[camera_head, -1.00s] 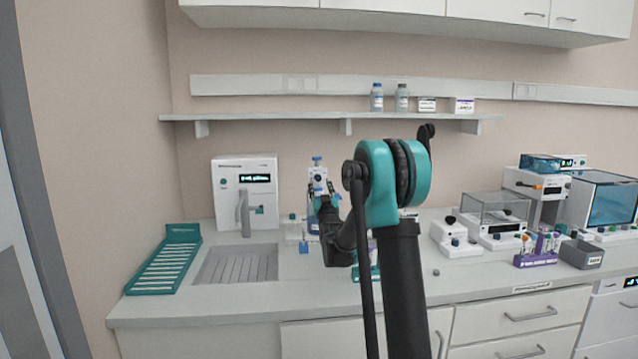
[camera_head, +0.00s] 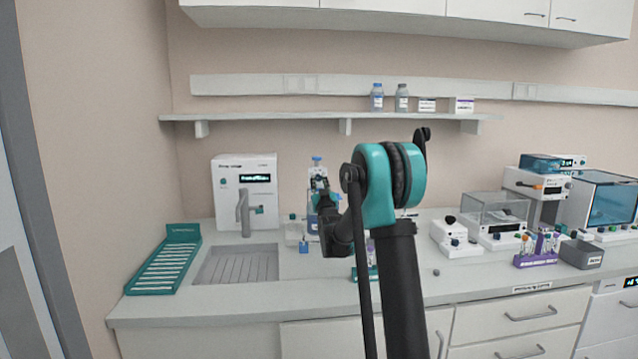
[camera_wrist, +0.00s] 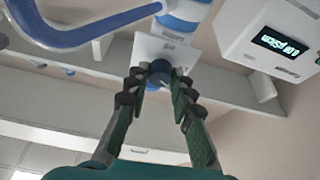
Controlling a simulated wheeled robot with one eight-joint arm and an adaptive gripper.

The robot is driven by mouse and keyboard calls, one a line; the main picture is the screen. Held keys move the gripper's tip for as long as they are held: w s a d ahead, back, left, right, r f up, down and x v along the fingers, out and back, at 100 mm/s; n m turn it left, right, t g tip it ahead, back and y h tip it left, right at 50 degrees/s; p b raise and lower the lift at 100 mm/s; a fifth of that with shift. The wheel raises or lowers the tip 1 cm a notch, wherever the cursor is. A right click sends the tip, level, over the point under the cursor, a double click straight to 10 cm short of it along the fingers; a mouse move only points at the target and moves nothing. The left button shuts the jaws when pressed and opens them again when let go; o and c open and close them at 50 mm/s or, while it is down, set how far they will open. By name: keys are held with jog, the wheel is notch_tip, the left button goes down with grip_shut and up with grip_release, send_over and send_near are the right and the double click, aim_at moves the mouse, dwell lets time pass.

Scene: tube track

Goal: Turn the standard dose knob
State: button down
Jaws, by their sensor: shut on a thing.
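The dispenser (camera_head: 317,162) stands upright on the counter behind my arm, with a blue top and a white body. In the wrist view its white front plate (camera_wrist: 150,48) carries a round dark blue knob (camera_wrist: 159,70). My gripper (camera_wrist: 160,82) has a fingertip on each side of this knob and is shut on it. My gripper also shows in the head view (camera_head: 320,186), in front of the dispenser's upper part. It hides most of the dispenser's front there. Any marking on the knob is too small to read.
A blue curved tube (camera_wrist: 85,35) passes close to the left of the plate in the wrist view. A white device with a lit display (camera_head: 246,180) stands left of the dispenser, behind the sink (camera_head: 235,266). A shelf (camera_head: 270,117) runs above.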

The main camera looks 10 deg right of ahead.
jog(key=shift+m, duration=0.4)
jog(key=m+h, duration=0.1)
jog(key=m, duration=0.1)
jog(key=m+h, duration=0.2)
jog(key=m, duration=0.1)
jog(key=shift+a, duration=0.2)
jog(key=m+h, duration=0.1)
jog(key=m, duration=0.1)
jog(key=m+g+h, duration=0.1)
jog(key=m, duration=0.2)
jog(key=shift+a+h, duration=0.1)
jog(key=shift+h, duration=0.3)
jog(key=m+g, duration=0.1)
jog(key=m, duration=0.2)
jog(key=m+g+h, duration=0.1)
jog(key=m, duration=0.2)
jog(key=shift+r+h, duration=0.15)
jog(key=shift+h, duration=0.15)
jog(key=shift+r+m+g+h, duration=0.15)
jog(key=shift+m+g, duration=0.25)
jog(key=shift+m, duration=0.6)
jog(key=shift+f+m+g+h, duration=0.15)
jog(key=shift+m+g, duration=0.25)
jog(key=shift+m, duration=0.6)
jog(key=shift+r, duration=0.1)
jog(key=c, duration=1.3)
grip_release()
